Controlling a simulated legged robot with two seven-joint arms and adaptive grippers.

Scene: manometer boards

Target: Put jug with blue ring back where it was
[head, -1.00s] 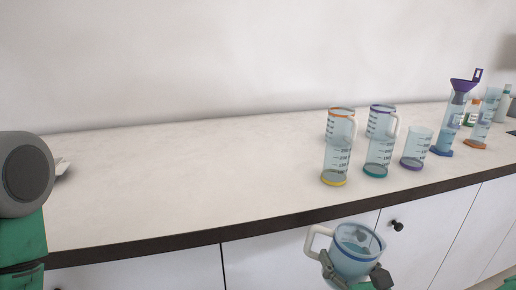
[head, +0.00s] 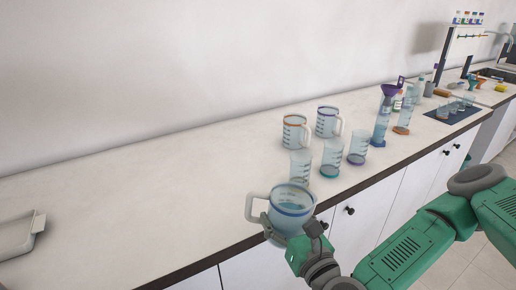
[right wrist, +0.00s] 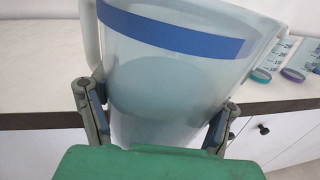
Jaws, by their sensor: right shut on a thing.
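The jug with the blue ring (head: 290,204) is held in my right gripper (head: 290,236) at the counter's front edge. In the right wrist view the jug (right wrist: 165,75) fills the middle, with a finger of the right gripper (right wrist: 157,115) on each side. Some bluish liquid shows inside it, and its handle points left in the head view. My left gripper is out of view.
Cylinders, one with a purple funnel (head: 390,90), stand farther right. A pale tray (head: 18,236) lies far left. The counter (head: 130,200) between is clear.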

